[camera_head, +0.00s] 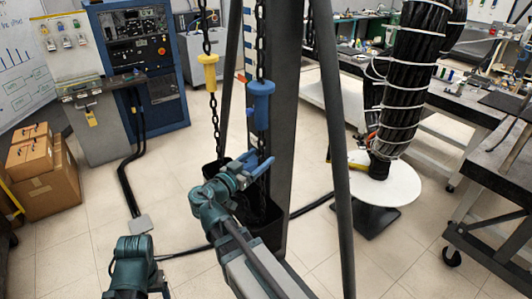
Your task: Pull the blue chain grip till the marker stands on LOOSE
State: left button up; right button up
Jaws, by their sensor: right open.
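The blue chain grip (261,100) hangs on a dark chain in front of the grey post, right of the yellow chain grip (208,72) on its own chain. My right gripper (262,165) is open below the blue grip, close to the lower chain. It is apart from the blue grip's main body, and nothing is seen held in it. Part of my left arm shows at the bottom left, but its gripper is not in view. I cannot make out the marker or the word LOOSE.
A dark bin (264,222) stands under the blue grip's chain. A slanted grey leg (333,150) stands to the right. Beyond it, a thick black cable bundle (408,75) meets a round white table (398,187). Cardboard boxes (50,185) stand at the left.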

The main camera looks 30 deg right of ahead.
jog(key=v, duration=0.9)
jog(key=s+a+f+n+g+y, duration=0.2)
jog(key=a+f+n+y, duration=0.2)
jog(key=f, duration=0.4)
jog(key=s+a+f+n+g+y, duration=0.25)
jog(key=f+n+y, duration=0.2)
jog(key=f, duration=0.35)
jog(key=s+a+f+n+g+y, duration=0.1)
jog(key=s+a+f+n+y, duration=0.2)
jog(key=a, duration=0.3)
jog(key=s+a+f+n+g+y, duration=0.1)
jog(key=s+a+f+n+y, duration=0.2)
jog(key=a, duration=0.4)
jog(key=shift+s+a+n+g+y, duration=0.15)
jog(key=shift+s+n+g+y, duration=0.25)
jog(key=shift+n, duration=0.95)
